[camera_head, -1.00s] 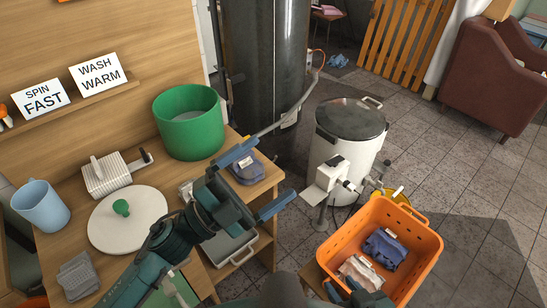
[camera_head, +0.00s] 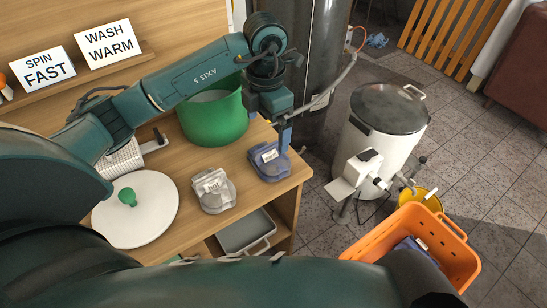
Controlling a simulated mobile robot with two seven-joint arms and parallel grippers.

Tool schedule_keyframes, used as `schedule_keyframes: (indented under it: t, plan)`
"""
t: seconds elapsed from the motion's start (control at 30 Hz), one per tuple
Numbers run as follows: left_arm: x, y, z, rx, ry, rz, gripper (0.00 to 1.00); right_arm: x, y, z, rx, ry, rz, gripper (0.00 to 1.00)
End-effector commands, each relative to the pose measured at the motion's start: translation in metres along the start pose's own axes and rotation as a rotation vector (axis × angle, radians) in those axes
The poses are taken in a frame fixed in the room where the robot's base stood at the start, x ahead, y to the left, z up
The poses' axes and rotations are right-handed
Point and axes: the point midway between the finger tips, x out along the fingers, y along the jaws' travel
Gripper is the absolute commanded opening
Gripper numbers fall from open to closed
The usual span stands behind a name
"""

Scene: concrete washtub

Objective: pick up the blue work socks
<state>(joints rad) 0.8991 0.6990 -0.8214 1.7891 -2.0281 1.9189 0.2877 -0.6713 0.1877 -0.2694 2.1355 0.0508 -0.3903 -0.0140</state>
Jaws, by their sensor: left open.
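A folded blue bundle with a white label (camera_head: 268,162), which looks like the blue work socks, lies on the wooden table near its right edge. My left gripper (camera_head: 282,138) points down over the far right side of this bundle. It is open and holds nothing; one blue finger shows and the other is mostly hidden. I cannot tell whether the finger touches the bundle. Another blue labelled bundle (camera_head: 408,246) lies in the orange basket (camera_head: 448,236), partly hidden by my arm. My right gripper does not show.
A grey labelled bundle (camera_head: 214,190) lies left of the blue one. A green tub (camera_head: 214,122) stands just behind, close to my left arm. A white round lid (camera_head: 150,215) lies at left. A white washer (camera_head: 383,140) stands right of the table, with a yellow container (camera_head: 425,200) beside it.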

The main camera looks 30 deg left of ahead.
Motion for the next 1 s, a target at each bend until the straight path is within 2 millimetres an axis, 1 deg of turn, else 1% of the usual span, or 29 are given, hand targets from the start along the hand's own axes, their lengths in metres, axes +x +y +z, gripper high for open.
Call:
schedule_keyframes:
  t: [0.03,0.13,0.2,0.43,0.6,0.7,0.8,1.0]
  plan:
    - [0.011,-0.001,-0.001,0.001,0.003,-0.003,1.00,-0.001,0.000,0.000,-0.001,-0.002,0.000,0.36]
    - [0.028,-0.001,0.000,0.001,0.003,-0.003,1.00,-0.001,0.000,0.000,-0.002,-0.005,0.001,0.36]
    - [0.036,-0.001,0.000,0.002,0.000,-0.004,1.00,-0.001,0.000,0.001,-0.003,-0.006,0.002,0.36]
    - [0.053,-0.001,0.002,0.002,0.000,-0.005,1.00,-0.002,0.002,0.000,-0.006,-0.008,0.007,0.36]
    - [0.079,0.000,0.005,0.002,0.001,-0.006,1.00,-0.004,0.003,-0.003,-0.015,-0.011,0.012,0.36]
    - [0.091,0.000,0.005,0.004,-0.001,-0.006,1.00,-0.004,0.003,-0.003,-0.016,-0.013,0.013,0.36]
    - [0.096,0.001,0.005,0.003,-0.002,-0.003,1.00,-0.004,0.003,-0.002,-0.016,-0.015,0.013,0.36]
    - [0.097,0.001,0.005,0.004,-0.003,-0.003,1.00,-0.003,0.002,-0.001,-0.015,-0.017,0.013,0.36]
